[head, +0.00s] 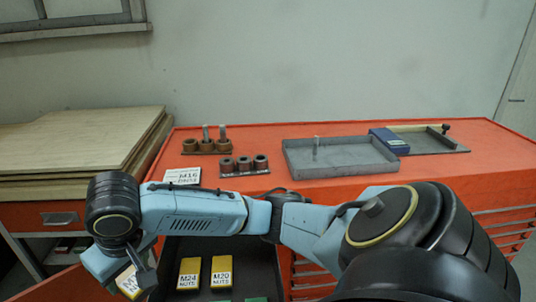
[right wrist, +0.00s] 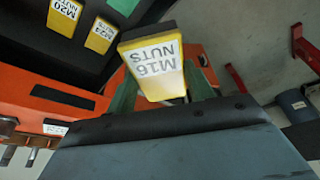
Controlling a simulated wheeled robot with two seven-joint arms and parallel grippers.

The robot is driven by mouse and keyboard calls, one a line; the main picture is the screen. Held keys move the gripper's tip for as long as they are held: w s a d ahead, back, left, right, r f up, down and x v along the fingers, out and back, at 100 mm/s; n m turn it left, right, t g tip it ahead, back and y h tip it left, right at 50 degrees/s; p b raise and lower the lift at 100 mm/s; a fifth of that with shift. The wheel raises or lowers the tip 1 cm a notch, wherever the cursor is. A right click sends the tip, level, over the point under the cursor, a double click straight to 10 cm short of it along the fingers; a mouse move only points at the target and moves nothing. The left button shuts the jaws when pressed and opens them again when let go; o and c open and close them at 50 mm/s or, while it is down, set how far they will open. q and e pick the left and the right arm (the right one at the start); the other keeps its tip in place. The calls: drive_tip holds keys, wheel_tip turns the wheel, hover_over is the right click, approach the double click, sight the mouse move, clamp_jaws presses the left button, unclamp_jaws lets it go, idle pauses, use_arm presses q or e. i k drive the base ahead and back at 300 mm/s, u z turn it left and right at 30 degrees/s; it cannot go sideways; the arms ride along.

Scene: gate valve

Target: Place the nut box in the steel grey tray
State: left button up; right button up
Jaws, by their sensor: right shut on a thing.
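My right gripper (head: 134,273) reaches to the lower left of the head view. It is shut on a yellow nut box (head: 128,283). In the right wrist view the box (right wrist: 153,70) shows a white label reading M16 NUTS, upside down there, between the green fingers. The box is tilted and beside the open drawer, left of the other boxes in the head view. The steel grey tray (head: 300,170) lies on the red bench top, well to the right of and beyond the gripper. A small upright stud (head: 316,147) stands in it. My left gripper is not in view.
M24 (head: 189,273) and M20 (head: 221,271) nut boxes stand in the dark drawer (head: 262,262). Racks of brown rings (head: 206,146) and dark rings (head: 243,165) sit left of the tray. A blue box (head: 390,141) and a second shallow tray (head: 435,143) are to its right.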

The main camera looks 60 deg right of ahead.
sight(361, 157)
drive_tip(key=u, duration=1.65)
drive_tip(key=k, duration=1.6)
drive_tip(key=z, duration=2.15)
